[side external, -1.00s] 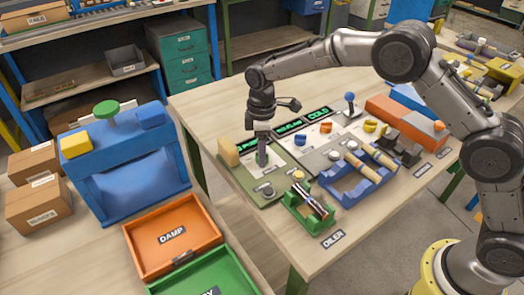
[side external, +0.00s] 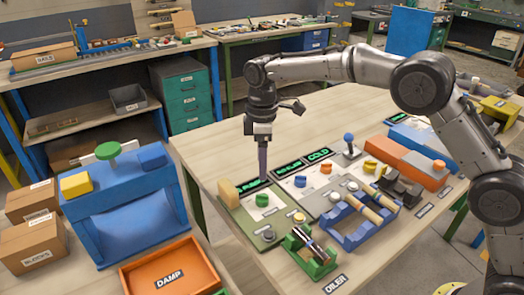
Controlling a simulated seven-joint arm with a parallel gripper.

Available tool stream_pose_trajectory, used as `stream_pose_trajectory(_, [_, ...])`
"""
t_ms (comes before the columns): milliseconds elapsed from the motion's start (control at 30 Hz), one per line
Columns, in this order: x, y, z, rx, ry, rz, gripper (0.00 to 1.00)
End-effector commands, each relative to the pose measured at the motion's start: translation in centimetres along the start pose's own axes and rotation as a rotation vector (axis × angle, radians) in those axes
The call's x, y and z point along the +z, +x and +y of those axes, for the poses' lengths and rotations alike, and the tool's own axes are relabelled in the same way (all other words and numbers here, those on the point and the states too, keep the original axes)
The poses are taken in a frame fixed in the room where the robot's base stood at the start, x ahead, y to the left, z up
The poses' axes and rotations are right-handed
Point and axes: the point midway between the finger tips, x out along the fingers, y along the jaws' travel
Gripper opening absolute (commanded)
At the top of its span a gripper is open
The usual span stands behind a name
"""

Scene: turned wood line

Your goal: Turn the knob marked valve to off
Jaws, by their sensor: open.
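Several knobs sit in a row on the workbench panels: a green knob (side external: 262,199) on a white dial on the green panel (side external: 243,218), then a blue knob (side external: 298,181), an orange knob (side external: 326,167) and a yellow knob (side external: 370,166). No valve marking is legible, so I cannot tell which knob bears it. My gripper (side external: 264,174) points straight down, open and empty. In the picture its fingertips are above the green knob, near the lit display (side external: 251,187), apart from the knob.
A tan block (side external: 233,192) stands at the panel's left edge. The green oiler stand (side external: 308,253) and blue rack (side external: 362,222) are in front. A blue-handled lever (side external: 348,143) stands behind. The bench's left rear is clear.

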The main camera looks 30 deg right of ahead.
Motion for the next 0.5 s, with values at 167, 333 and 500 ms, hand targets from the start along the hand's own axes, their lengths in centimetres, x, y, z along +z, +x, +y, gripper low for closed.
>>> stream_pose_trajectory(167, [0.0, -2.3, 0.0, 0.001, 0.0, 0.001, 0.74])
stream_pose_trajectory(333, [0.0, -3.0, 0.0, 0.0, 0.0, 0.0, 0.74])
stream_pose_trajectory(500, [0.0, -3.1, 0.0, 0.0, 0.0, 0.0, 0.74])
